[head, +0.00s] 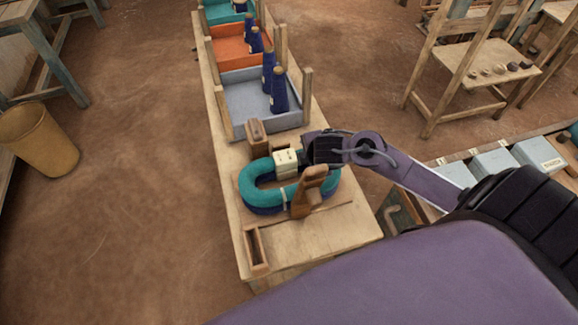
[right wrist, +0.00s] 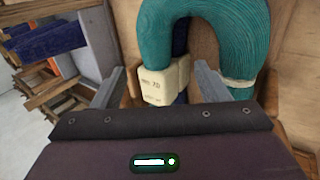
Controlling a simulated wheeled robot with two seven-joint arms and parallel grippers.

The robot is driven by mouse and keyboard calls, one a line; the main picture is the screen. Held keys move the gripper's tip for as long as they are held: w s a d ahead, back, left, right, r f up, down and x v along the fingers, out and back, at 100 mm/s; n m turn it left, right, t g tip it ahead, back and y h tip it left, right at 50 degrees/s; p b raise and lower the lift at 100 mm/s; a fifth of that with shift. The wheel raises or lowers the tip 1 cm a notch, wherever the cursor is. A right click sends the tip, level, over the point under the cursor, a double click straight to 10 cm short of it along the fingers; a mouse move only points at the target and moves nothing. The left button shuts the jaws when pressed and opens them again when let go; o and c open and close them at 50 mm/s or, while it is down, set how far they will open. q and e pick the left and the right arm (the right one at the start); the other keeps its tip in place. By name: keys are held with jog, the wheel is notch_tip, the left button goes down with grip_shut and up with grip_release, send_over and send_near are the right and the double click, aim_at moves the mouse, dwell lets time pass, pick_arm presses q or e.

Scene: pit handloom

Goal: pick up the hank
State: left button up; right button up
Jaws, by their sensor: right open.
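The hank (head: 254,183) is a thick teal loop with dark blue beneath it, lying on a narrow wooden bench (head: 320,240) in the head view. A cream label (head: 285,159) wraps its far side and a pale tie crosses its near side. My right gripper (head: 309,157) is over the far side, beside the label. In the right wrist view the right gripper (right wrist: 160,85) has its two fingers apart, with the label (right wrist: 166,80) between them and the teal hank (right wrist: 240,25) beyond. Whether the fingers touch it, I cannot tell. My left gripper is out of view.
Wooden posts stand at the hank's far side (head: 256,133) and near side (head: 311,190). Behind are a grey tray (head: 240,100) with dark blue cones and an orange tray (head: 228,52). A small wooden box (head: 257,250) sits at front left.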

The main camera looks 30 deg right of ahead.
jog(key=x, duration=0.6)
jog(key=shift+w+a, duration=0.1)
jog(key=shift+w, duration=0.2)
jog(key=shift+r, duration=0.1)
jog(key=c, duration=1.1)
jog(key=shift+r, duration=0.1)
jog(key=shift+c, duration=0.2)
